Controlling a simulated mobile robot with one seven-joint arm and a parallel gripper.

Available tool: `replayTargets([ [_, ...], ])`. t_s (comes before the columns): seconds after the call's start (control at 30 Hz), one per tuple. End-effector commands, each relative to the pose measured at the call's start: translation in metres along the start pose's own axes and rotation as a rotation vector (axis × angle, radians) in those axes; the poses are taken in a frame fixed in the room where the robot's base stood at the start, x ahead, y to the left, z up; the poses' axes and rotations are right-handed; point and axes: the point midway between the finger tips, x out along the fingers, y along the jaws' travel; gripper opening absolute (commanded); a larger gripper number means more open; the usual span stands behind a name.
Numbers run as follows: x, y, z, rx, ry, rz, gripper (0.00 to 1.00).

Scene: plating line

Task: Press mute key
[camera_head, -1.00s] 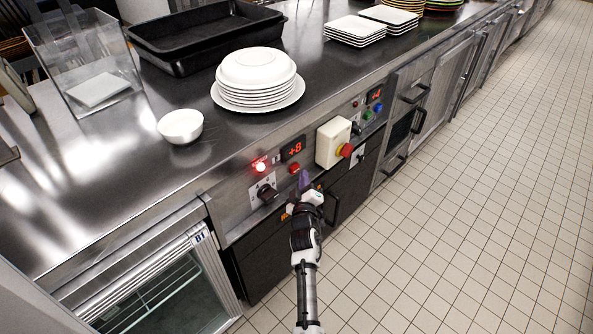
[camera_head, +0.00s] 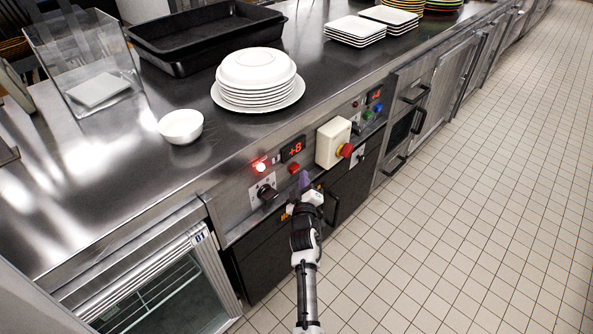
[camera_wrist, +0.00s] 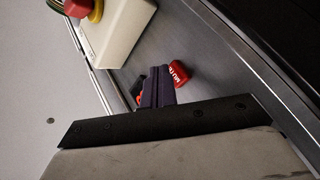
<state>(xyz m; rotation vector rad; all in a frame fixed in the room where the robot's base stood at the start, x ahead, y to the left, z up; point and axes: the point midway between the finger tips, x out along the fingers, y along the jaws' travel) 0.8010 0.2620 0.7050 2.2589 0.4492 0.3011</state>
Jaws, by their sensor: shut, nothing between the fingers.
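The mute key is a red button (camera_wrist: 179,73) with white lettering in the wrist view, partly cut off by my fingers. In the head view the red key (camera_head: 294,169) sits on the steel control panel below the red "+8" display. My gripper (camera_head: 304,180) is shut and empty, its purple-dark fingertips just right of and below the key. In the wrist view my closed fingers (camera_wrist: 157,88) point at the panel beside the key. I cannot tell whether they touch it.
A cream box with a red emergency knob (camera_head: 346,150) juts out right of the key. A black rotary knob (camera_head: 267,193) and a lit red lamp (camera_head: 261,167) are to the left. Plates (camera_head: 257,80) and a bowl (camera_head: 181,126) stand on the counter above. The tiled floor is clear.

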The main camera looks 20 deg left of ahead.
Motion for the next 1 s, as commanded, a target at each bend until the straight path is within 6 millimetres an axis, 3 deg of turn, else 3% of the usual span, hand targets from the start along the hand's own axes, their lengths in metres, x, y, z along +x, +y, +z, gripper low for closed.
replayTargets([
  [1.0, 0.0061, -0.0040, -0.0045, 0.000, 0.000, 0.000, 0.00],
])
